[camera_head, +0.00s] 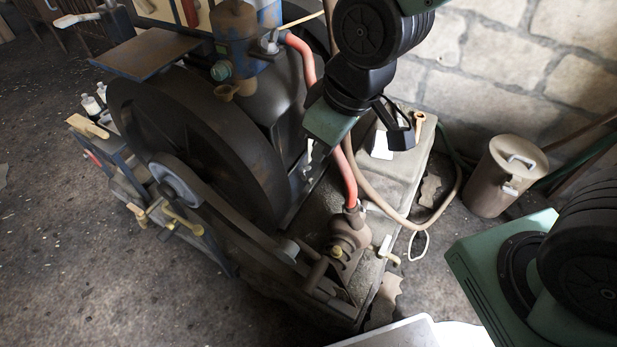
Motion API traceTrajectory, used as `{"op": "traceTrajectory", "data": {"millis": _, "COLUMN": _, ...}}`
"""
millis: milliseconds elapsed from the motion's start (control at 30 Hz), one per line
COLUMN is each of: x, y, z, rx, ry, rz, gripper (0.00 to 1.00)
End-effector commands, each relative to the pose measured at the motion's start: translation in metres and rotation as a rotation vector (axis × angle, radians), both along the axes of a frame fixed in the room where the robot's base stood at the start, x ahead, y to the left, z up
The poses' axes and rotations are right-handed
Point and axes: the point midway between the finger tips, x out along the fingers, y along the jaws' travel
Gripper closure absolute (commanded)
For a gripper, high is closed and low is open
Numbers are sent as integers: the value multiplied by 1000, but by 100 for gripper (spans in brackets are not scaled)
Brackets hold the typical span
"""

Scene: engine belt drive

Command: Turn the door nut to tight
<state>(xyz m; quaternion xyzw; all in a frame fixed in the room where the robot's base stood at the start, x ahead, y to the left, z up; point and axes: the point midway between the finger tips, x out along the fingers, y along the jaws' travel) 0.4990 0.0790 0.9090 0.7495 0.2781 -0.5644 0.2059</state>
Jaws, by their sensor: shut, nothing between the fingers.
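My gripper (400,137) is black and hangs from my green arm at the upper middle right. Its fingers are shut with nothing between them, above the stone base beside the engine. I cannot tell for certain which part is the door nut. A small brass fitting (337,252) sits on the rusty pump (349,238) below my gripper. A brass-coloured piece (420,117) stands at the far right corner of the base, just right of the fingers. My wrist hides part of the engine behind it.
The large dark flywheel (180,140) and belt (225,215) fill the left and middle. A red hose (349,180) runs down to the pump. A lidded metal can (505,180) stands on the floor at right, near the stone wall (500,70). Open floor (60,240) lies at left.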

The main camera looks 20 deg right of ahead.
Motion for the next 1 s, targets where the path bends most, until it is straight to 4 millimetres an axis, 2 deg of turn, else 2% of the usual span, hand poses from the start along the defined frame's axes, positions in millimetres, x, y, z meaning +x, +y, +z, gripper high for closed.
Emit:
{"op": "traceTrajectory", "data": {"millis": 33, "x": 13, "y": 0, "z": -34, "rx": 8, "ry": -26, "rz": 1, "gripper": 100}}
{"op": "traceTrajectory", "data": {"millis": 400, "x": 111, "y": -16, "z": -162, "rx": 32, "ry": -274, "rz": 41, "gripper": 100}}
{"op": "traceTrajectory", "data": {"millis": 800, "x": 197, "y": -53, "z": -298, "rx": -27, "ry": -559, "rz": 127, "gripper": 100}}
{"op": "traceTrajectory", "data": {"millis": 1000, "x": 225, "y": -71, "z": -348, "rx": -70, "ry": -682, "rz": 182, "gripper": 100}}
